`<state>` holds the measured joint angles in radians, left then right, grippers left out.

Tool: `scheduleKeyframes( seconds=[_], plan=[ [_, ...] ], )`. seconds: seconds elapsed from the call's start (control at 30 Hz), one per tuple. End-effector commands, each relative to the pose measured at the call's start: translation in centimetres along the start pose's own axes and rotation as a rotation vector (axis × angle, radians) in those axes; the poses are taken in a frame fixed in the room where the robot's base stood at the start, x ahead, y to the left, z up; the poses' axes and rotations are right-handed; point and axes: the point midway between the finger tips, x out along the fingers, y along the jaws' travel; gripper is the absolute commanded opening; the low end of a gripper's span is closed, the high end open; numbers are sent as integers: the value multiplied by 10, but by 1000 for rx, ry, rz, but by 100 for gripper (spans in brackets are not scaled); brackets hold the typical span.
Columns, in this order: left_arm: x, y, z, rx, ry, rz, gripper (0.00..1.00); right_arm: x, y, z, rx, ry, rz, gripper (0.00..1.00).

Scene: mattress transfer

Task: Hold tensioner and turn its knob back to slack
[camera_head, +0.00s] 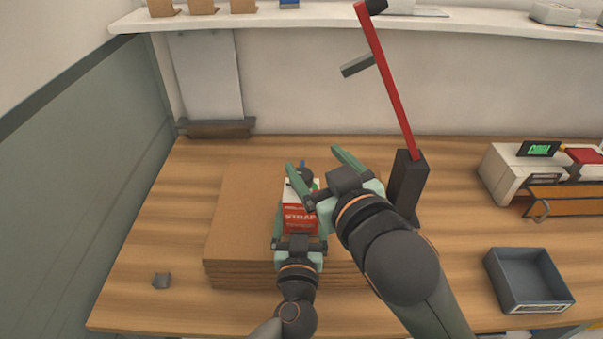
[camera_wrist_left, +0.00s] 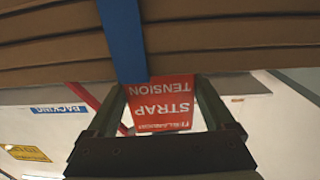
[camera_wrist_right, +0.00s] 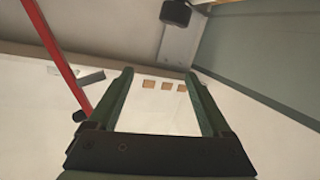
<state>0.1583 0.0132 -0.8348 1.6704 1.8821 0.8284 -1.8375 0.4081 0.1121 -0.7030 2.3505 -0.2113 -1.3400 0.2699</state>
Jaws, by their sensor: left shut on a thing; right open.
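The tensioner (camera_head: 301,222) is a red and white block with "STRAP" lettering, on the top face of the cardboard stack (camera_head: 238,215). My left gripper (camera_head: 299,212) is shut on the tensioner from the near side. In the left wrist view its red face (camera_wrist_left: 163,108) reads "STRAP TENSION" upside down between the fingers. A dark round knob (camera_head: 306,173) shows at the tensioner's far end. My right gripper (camera_head: 318,168) is open and empty around the knob's area, apparently above it. In the right wrist view the dark knob (camera_wrist_right: 175,12) is beyond the fingertips, not between them.
A blue strap (camera_wrist_left: 122,40) runs over the stack. A red bar (camera_head: 388,85) rises from a dark post (camera_head: 408,182) just right of my right gripper. A dark tray (camera_head: 528,280) stands at right.

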Motion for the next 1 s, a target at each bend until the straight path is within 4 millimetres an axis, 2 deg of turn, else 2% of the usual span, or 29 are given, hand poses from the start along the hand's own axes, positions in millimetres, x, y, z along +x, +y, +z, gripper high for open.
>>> scheduleKeyframes(
  seconds=[0.1, 0.2, 0.37, 0.47, 0.8, 1.0],
  plan=[
    [0, 0, -4, -2, 8, 1, 0, -20, -5, 19, 99, -94, -20, 83],
    [0, 0, -4, -2, 8, 1, 0, -30, -8, 30, 150, -148, -27, 83],
    [0, 0, -4, -1, 8, 1, 0, -34, -9, 38, 180, -185, -29, 83],
    [0, 0, -4, -1, 8, 1, 0, -24, -9, 41, 182, -188, -29, 83],
    [0, 0, -4, -1, 8, 1, 0, 37, -11, 52, 179, -187, -27, 83],
    [0, 0, -4, -2, 8, 1, 0, 66, -13, 57, 180, -186, -28, 83]
  ],
)
